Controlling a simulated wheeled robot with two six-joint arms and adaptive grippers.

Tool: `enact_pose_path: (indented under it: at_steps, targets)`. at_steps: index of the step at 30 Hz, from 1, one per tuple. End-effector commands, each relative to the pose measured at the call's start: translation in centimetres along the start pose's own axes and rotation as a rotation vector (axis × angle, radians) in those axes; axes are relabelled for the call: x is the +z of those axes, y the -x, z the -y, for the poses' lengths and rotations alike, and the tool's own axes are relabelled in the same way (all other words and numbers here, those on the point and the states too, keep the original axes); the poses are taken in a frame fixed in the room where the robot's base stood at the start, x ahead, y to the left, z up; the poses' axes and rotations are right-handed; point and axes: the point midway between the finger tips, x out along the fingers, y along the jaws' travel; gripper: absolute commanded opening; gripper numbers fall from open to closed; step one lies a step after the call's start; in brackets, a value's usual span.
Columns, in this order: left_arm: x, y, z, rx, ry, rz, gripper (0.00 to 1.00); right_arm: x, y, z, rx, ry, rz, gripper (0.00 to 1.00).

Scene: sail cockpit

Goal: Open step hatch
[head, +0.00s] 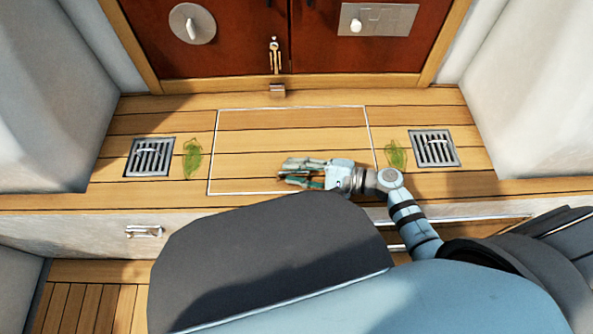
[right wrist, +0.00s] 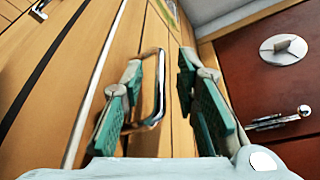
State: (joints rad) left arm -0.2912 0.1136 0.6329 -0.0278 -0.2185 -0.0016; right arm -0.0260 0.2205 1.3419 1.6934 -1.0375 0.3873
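The step hatch (head: 265,128) is a wooden panel outlined in white in the top of the step, and it lies flat and closed. My right gripper (head: 284,172) is over the hatch's front right part. In the right wrist view, the gripper (right wrist: 160,72) is open, its green-padded fingers spread. A chrome bar handle (right wrist: 158,85) shows between the fingers, nearer the left one; I cannot tell whether they touch. In the head view I cannot make out this handle by the gripper. My left gripper is not in view.
Dark red doors (head: 240,42) stand behind the step. Metal drain grates (head: 150,157) and (head: 434,149) flank the hatch, each near a small green patch. A drawer-like handle (head: 144,231) is on the step's front face. White seat sides rise left and right.

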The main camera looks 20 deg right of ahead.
Motion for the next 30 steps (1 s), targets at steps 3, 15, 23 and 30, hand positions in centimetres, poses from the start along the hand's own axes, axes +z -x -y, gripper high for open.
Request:
enact_pose_path:
  at_steps: [3,15,23,30]
  targets:
    - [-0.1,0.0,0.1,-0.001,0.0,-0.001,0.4,0.0,0.0,0.0,0.0,0.0,0.0,0.28]
    - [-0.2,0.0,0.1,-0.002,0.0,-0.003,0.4,0.0,0.0,0.0,0.0,-0.001,0.0,0.0]
    - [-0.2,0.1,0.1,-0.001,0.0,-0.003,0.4,0.1,0.0,0.1,0.001,-0.002,0.001,0.0]
    - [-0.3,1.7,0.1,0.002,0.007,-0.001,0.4,1.0,-0.7,1.6,0.028,-0.043,0.02,0.0]
